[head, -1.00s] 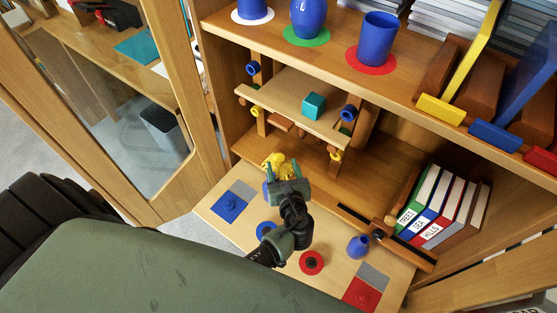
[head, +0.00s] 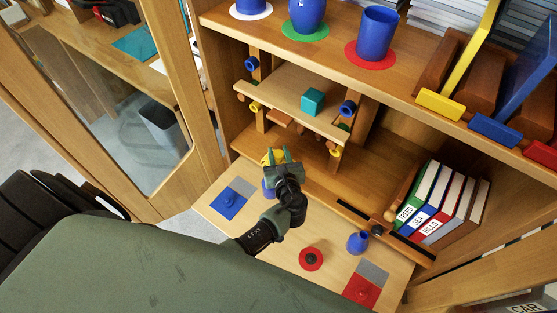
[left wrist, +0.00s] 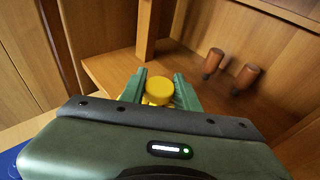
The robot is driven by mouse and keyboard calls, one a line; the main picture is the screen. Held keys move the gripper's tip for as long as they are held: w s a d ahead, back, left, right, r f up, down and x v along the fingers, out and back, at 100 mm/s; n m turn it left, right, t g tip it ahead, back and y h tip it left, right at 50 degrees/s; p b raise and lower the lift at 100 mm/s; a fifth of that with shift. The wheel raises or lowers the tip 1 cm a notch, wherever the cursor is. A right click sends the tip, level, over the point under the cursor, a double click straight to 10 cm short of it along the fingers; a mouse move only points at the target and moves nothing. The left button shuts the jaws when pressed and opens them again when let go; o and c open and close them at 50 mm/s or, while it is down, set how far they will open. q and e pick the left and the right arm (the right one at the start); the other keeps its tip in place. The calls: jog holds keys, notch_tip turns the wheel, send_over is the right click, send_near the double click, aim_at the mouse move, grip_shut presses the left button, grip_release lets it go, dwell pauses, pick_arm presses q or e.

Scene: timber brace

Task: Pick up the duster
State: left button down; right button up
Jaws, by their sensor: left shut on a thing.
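The yellow duster (head: 268,157) stands at the back of the lower board, below the small shelf, partly hidden by my gripper. In the left wrist view its round yellow top (left wrist: 159,91) sits between the two green fingers. My left gripper (head: 283,159) is shut on it; the gripper also shows in the left wrist view (left wrist: 159,86). The duster's lower part is hidden by the gripper body. My right gripper is in neither view.
A small shelf with a teal cube (head: 313,101) and pegs stands just behind. Binders (head: 447,211) stand at right.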

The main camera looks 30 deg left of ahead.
aim_at(278, 153)
pick_arm(q)
jog(key=shift+r, duration=0.15)
notch_tip(278, 153, up, 10)
jog(key=p, duration=0.2)
jog(key=shift+p, duration=0.3)
